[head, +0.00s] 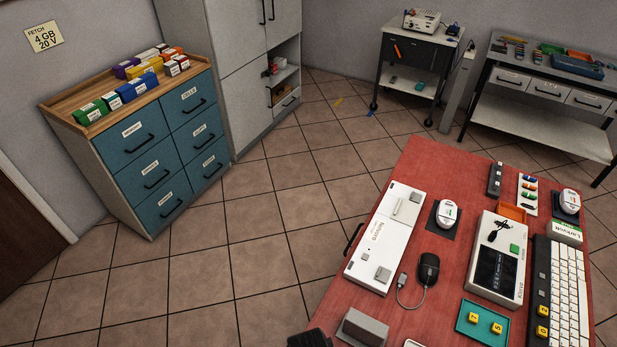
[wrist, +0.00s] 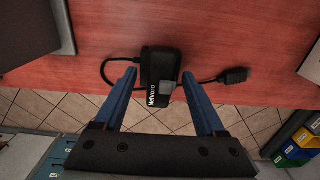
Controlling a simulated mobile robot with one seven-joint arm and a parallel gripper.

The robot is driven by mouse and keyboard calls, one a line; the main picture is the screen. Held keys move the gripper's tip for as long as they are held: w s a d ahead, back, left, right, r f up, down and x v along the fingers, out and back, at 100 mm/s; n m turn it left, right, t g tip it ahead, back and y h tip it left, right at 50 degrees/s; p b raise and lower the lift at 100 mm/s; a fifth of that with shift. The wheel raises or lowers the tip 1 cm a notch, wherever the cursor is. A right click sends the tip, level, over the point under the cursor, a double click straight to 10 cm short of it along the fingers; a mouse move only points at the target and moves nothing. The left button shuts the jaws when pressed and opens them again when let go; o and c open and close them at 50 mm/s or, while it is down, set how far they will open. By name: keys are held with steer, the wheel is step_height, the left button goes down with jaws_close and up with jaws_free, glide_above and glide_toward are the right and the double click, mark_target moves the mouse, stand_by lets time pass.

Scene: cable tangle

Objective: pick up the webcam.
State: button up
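In the wrist view, a black boxy device (wrist: 160,64) with white lettering and a small grey piece on it lies at the table's edge; it appears to be the webcam, but its lens is not visible. Its dark cable loops out to the left, and a black plug (wrist: 236,76) lies to the right. My gripper (wrist: 159,78) is open, with one blue finger on each side of the device. A small gap shows at the left finger; I cannot tell whether the right finger touches. In the head view, this device is not clearly visible.
The red table (head: 335,290) holds a white case (head: 392,235), a black mouse (head: 428,268) with a coiled cable, a grey block (head: 363,328), a teal tray (head: 482,322) and a keyboard (head: 563,290). Tiled floor lies open left of the table, before the teal drawers (head: 165,155).

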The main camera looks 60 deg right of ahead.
jaws_close()
steer(key=shift+r, duration=0.1)
stand_by(0.3)
